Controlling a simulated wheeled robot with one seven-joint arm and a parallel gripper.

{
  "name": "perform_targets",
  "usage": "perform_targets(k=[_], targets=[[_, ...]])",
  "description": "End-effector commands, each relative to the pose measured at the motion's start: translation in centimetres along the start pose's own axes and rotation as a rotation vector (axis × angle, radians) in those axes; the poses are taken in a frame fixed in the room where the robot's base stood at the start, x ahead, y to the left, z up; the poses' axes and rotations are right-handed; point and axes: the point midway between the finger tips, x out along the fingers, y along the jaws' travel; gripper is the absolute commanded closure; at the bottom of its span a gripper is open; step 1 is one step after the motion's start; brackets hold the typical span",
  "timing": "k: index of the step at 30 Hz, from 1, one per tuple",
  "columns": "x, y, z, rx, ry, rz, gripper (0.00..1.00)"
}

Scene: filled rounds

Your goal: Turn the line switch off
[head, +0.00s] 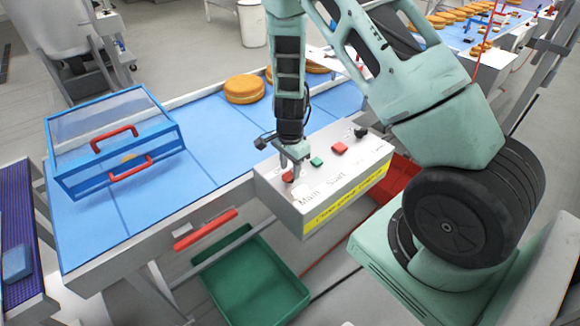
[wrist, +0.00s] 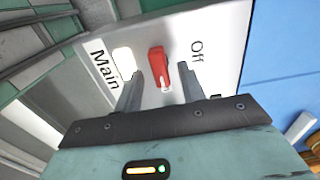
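The line switch is a red knob (wrist: 158,66) on the top panel of the white control box (head: 270,188), beside the labels "Main" and "Off". In the wrist view its white-marked end points toward my gripper, not straight at "Off". In the head view the red knob (head: 288,177) shows at the box's left end, partly hidden by my fingers. My gripper (wrist: 160,72) is over the panel with one finger on each side of the knob. Gaps show between the knob and both fingers. The gripper also shows in the head view (head: 292,166).
The box also carries a green button (head: 317,161), a red button (head: 339,148) and a black knob (head: 361,131). A blue conveyor (head: 215,140) with round cakes (head: 244,89) runs behind. A blue guard with red handles (head: 115,130) stands left. A green crate (head: 255,285) is below.

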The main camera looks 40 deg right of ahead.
Motion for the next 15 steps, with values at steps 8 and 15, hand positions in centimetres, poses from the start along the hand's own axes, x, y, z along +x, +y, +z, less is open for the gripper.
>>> perform_targets(k=[8,15], targets=[[1.00,-0.04,0.02,0.001,0.000,-0.002,0.60],[0.99,-0.03,0.04,0.000,-0.001,-0.001,0.82]])
